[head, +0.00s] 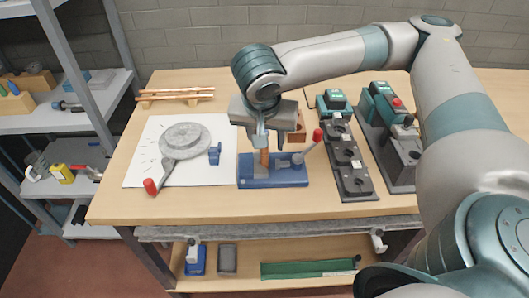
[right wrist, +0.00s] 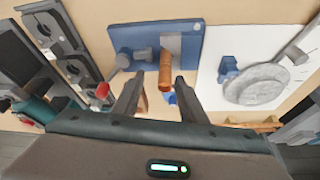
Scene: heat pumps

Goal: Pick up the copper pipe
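A short copper pipe (head: 264,158) stands upright in the blue clamp fixture (head: 290,179) on the table. In the right wrist view the pipe (right wrist: 166,70) points toward the camera, next to a grey block on the blue plate (right wrist: 190,30). My right gripper (head: 271,147) is directly above the fixture, pointing down. In the right wrist view its fingers (right wrist: 158,84) are spread, one on each side of the pipe's near end, with gaps visible. It holds nothing. My left gripper is in neither view.
A red-knobbed lever (head: 317,135) rises at the fixture's right. Dark tool stations (head: 349,165) stand further right. A grey round bender with a red-tipped handle (head: 170,155) lies on a white sheet at left. Long copper pipes (head: 178,91) rest on wooden supports behind.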

